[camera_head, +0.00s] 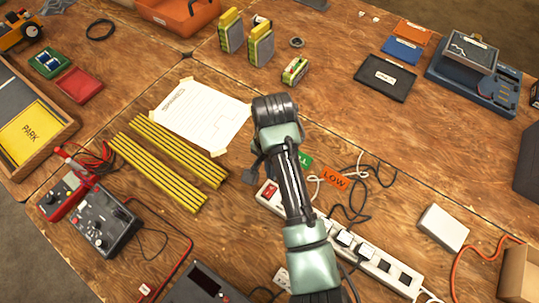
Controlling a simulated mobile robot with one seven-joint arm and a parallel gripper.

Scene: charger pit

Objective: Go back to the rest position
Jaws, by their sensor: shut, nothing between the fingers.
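My arm rises from the bottom middle of the head view over the table, bending at a dark joint near the centre. My gripper (250,174) is a small dark shape at the arm's left side, partly hidden behind the arm. It is shut and empty, between the yellow strips and the power strip. I cannot tell its exact height above the wood.
A white power strip (398,277) with cables lies under and right of my arm. Yellow strips (160,172), a paper sheet (205,113) and a meter (103,226) lie left. A charger dock (473,76) stands back right. Bare wood shows right of centre.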

